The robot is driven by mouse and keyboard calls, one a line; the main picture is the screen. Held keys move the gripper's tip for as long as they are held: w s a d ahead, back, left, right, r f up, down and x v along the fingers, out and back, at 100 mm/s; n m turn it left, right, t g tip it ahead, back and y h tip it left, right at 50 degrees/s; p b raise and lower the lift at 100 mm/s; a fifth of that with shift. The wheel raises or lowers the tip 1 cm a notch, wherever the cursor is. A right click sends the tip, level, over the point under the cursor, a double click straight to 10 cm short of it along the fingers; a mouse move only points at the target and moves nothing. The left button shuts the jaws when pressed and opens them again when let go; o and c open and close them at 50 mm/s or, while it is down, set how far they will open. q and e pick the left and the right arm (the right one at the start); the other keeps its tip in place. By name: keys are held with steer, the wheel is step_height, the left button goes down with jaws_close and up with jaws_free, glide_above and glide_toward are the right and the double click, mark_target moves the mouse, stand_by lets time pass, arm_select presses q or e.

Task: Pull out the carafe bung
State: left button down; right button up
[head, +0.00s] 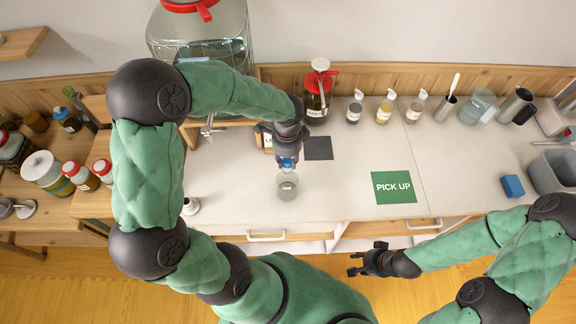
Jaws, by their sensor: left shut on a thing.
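A small clear glass carafe (287,188) stands on the pale counter, near its front edge. My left gripper (287,159) reaches down from above to the top of the carafe and is shut on a small blue piece, the bung (287,164). The fingers hide most of the bung, and I cannot tell whether it still sits in the neck. My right gripper (362,260) is empty and open, in front of the counter at the right.
A dark square (318,148) lies behind the carafe. Bottles and pots line the back.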

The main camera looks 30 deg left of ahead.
arm_select(q)
steer(key=shift+r+p, duration=2.55)
steer(key=shift+r, duration=0.7)
steer(key=shift+s+f, duration=0.1)
steer(key=shift+f, duration=0.05)
